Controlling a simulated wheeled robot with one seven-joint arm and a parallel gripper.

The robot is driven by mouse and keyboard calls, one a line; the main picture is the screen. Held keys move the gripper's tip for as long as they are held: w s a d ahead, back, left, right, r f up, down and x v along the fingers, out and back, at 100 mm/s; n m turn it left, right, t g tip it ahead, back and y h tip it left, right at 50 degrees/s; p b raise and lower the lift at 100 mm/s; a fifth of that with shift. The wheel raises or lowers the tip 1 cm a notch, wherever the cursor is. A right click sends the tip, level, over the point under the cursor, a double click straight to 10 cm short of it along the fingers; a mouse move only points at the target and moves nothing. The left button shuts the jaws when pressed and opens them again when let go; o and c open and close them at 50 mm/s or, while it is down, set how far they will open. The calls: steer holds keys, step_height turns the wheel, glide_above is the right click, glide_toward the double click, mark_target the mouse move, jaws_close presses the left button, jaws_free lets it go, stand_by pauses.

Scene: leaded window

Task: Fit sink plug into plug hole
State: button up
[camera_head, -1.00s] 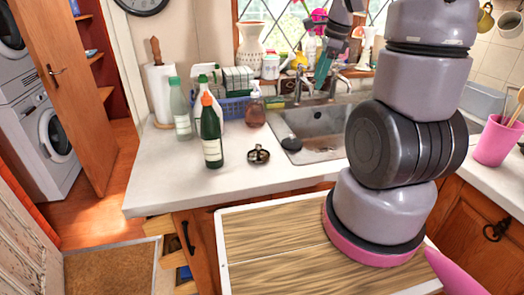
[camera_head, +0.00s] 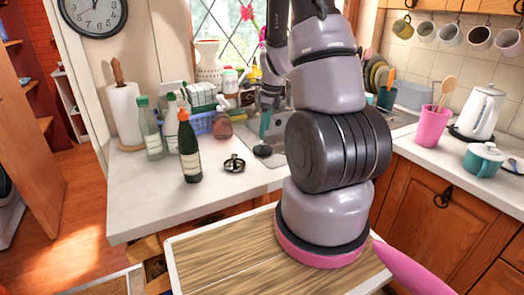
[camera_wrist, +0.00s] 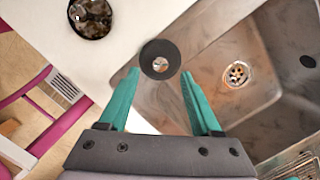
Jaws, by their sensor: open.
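The sink plug (camera_head: 263,150), a dark disc with a shiny metal centre, lies at the left edge of the steel sink. It also shows in the wrist view (camera_wrist: 152,49), where it lies where the white counter meets the sink. The plug hole (camera_wrist: 237,74), with a brassy strainer, is in the sink floor to the right of the plug. In the head view my arm hides it. My gripper (camera_head: 265,124) is open above the plug. In the wrist view my gripper's green fingertips (camera_wrist: 160,74) are apart, one toward each side of the plug, with nothing held.
A dark metal ornament (camera_head: 234,164) sits on the counter left of the plug. A dark green bottle (camera_head: 190,152), a pale bottle (camera_head: 151,135) and a soap dispenser (camera_head: 222,125) stand behind and left. The front counter (camera_head: 150,200) is clear.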

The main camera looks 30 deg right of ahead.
mark_target(263, 141)
steer(key=f, duration=0.4)
steer(key=shift+w+a+f, duration=0.2)
steer(key=shift+f, duration=0.15)
jaws_close()
steer(key=shift+r, duration=0.15)
